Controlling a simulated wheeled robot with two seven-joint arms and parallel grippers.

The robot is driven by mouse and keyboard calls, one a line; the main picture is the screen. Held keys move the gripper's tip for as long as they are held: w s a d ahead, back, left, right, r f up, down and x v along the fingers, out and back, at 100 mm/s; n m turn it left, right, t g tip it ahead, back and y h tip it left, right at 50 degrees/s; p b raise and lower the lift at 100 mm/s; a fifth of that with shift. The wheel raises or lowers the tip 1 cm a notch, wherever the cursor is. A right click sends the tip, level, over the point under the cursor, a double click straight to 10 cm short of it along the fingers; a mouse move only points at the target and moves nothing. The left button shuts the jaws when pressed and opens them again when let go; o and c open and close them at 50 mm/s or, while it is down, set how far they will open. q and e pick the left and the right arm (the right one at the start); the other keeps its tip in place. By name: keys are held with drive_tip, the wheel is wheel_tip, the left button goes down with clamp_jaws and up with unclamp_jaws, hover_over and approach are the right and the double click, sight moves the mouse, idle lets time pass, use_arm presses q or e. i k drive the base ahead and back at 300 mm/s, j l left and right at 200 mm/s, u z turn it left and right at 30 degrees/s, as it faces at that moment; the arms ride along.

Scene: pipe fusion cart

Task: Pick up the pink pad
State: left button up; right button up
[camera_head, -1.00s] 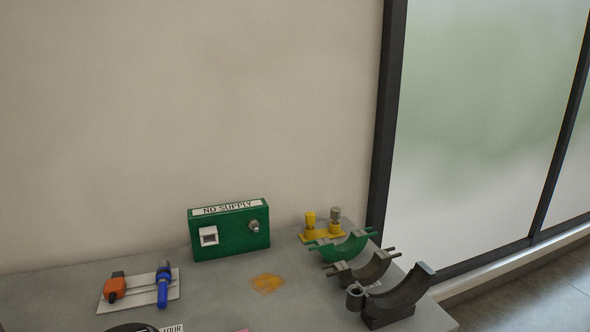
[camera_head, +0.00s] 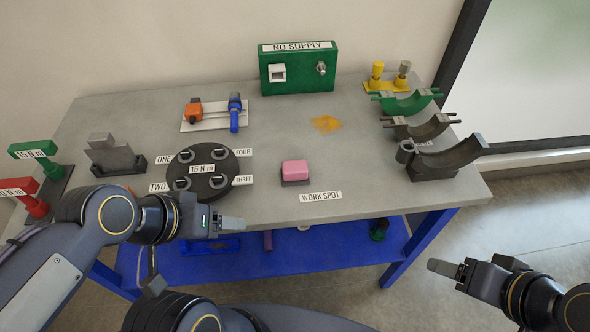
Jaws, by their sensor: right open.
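The pink pad (camera_head: 295,169) sits on a small dark base on the cart's grey top, just above the "WORK SPOT" label (camera_head: 320,196). My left gripper (camera_head: 232,224) is at the cart's front edge, left of and nearer than the pad; its finger gap cannot be made out. My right gripper (camera_head: 446,269) is open and empty, off the front right of the cart, well to the right of the pad and apart from it.
Left of the pad is a black round plate (camera_head: 210,174) with several numbered bolts. Behind stand a green "NO SUPPLY" box (camera_head: 299,70) and a white tray (camera_head: 204,124) with tools. Curved clamp shells (camera_head: 449,158) line the right. The top around the pad is mostly clear.

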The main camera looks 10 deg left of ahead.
sight(294, 172)
drive_tip(key=i+l+u, duration=0.15)
drive_tip(key=l+u, duration=0.25)
drive_tip(key=l, duration=0.45)
drive_tip(key=l+u, duration=0.4)
drive_tip(key=l, duration=0.5)
drive_tip(key=i, duration=0.05)
